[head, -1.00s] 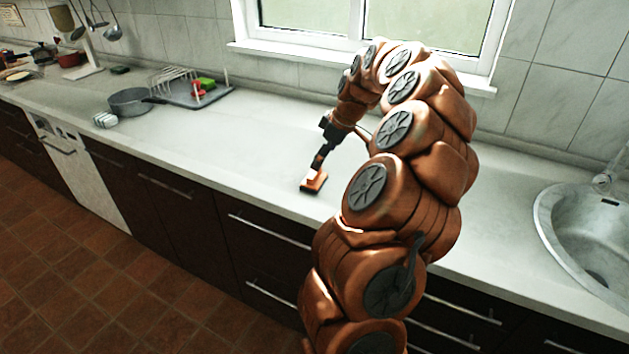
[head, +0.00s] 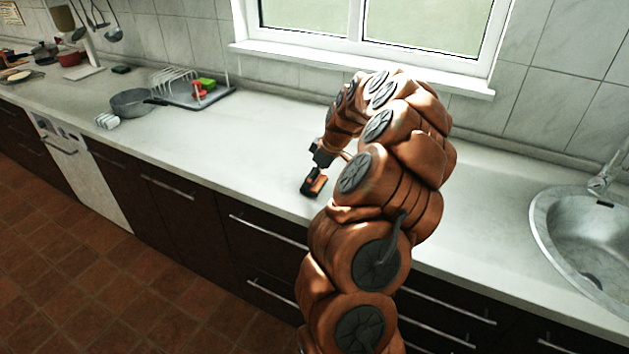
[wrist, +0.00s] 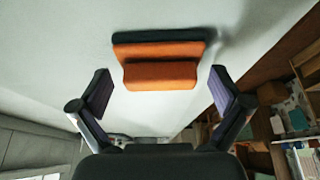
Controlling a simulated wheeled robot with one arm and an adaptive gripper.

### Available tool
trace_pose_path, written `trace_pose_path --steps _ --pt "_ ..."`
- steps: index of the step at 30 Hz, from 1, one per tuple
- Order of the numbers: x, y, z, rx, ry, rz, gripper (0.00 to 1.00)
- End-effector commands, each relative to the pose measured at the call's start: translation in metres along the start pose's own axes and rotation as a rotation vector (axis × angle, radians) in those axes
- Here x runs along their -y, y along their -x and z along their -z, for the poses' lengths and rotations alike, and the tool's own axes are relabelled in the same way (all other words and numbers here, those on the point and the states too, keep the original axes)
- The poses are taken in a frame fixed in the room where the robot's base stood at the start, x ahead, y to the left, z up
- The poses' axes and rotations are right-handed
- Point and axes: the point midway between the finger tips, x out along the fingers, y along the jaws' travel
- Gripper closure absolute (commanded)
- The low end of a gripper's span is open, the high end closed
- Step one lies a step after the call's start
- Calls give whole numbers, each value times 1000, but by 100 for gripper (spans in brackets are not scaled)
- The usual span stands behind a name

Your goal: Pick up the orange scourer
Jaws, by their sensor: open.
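The orange scourer (wrist: 160,74) lies on the worktop near its front edge, with a dark layer along its far side in the wrist view. It also shows in the head view (head: 316,186), partly hidden by my gripper. My gripper (wrist: 163,92) is open, with one finger on each side of the scourer's near part and a gap on both sides. In the head view my gripper (head: 313,180) is low, right at the scourer. Whether the fingertips touch the worktop cannot be told.
The worktop (head: 230,150) around the scourer is clear. A grey pan (head: 130,102), a white striped thing (head: 107,121) and a drying rack (head: 190,92) with red and green things stand to the left. A sink (head: 590,235) is at right.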

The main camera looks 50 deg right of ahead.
Motion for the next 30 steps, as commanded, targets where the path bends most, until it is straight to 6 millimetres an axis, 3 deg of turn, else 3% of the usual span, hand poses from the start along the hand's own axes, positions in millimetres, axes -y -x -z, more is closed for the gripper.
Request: trace_pose_path --steps 2,16,30 --pt "0 0 0 0 0 0 3" --pt "0 0 0 0 0 0 52" --pt "0 11 5 -1 2 -3 52"
